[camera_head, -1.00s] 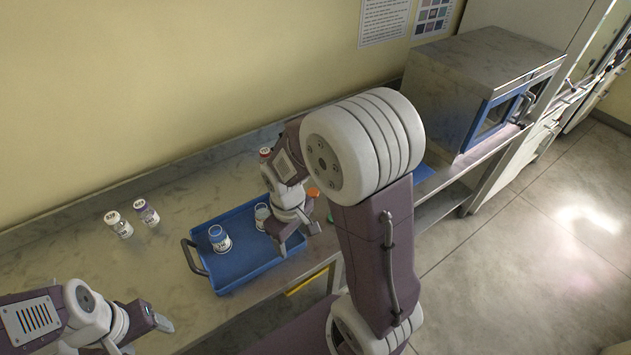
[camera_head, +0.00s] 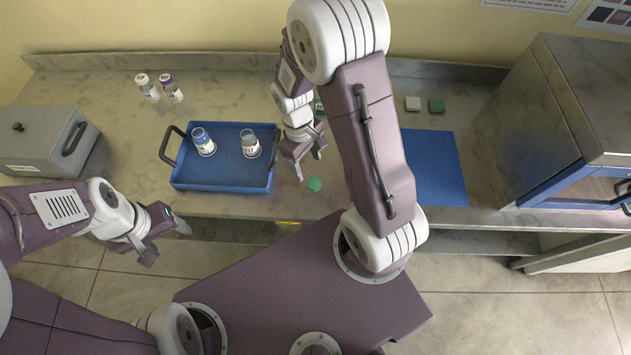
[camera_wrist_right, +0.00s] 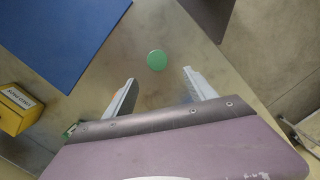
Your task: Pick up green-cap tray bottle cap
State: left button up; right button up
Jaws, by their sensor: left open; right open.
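A round green cap (camera_head: 314,184) lies flat on the bench, just right of the blue tray (camera_head: 222,184). It also shows in the right wrist view (camera_wrist_right: 157,60), a little beyond the fingertips and roughly midway between them. My right gripper (camera_head: 304,178) is open and empty, apart from the cap and just left of it in the head view. Two open-topped bottles, one with a blue label (camera_head: 204,147) and one with a paler label (camera_head: 250,150), stand upright in the tray. My left gripper (camera_head: 166,232) is open and empty in front of the bench's near edge.
Two capped bottles (camera_head: 147,88) (camera_head: 172,92) stand behind the tray. A grey lidded box (camera_head: 40,140) is at the left, a blue mat (camera_head: 432,165) and the incubator (camera_head: 570,110) at the right. A yellow box (camera_wrist_right: 15,108) shows in the right wrist view.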

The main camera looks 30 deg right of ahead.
aim_at(314, 183)
jog(key=f, duration=0.2)
jog(key=shift+s+f, duration=0.25)
jog(key=shift+f, duration=0.1)
jog(key=shift+s+d+f, duration=0.15)
jog(key=shift+d+f, duration=0.2)
jog(key=shift+d, duration=0.1)
jog(key=f, duration=0.4)
jog(key=shift+s, duration=0.35)
jog(key=shift+d+f, duration=0.1)
jog(key=shift+f, duration=0.35)
jog(key=c, duration=1.4)
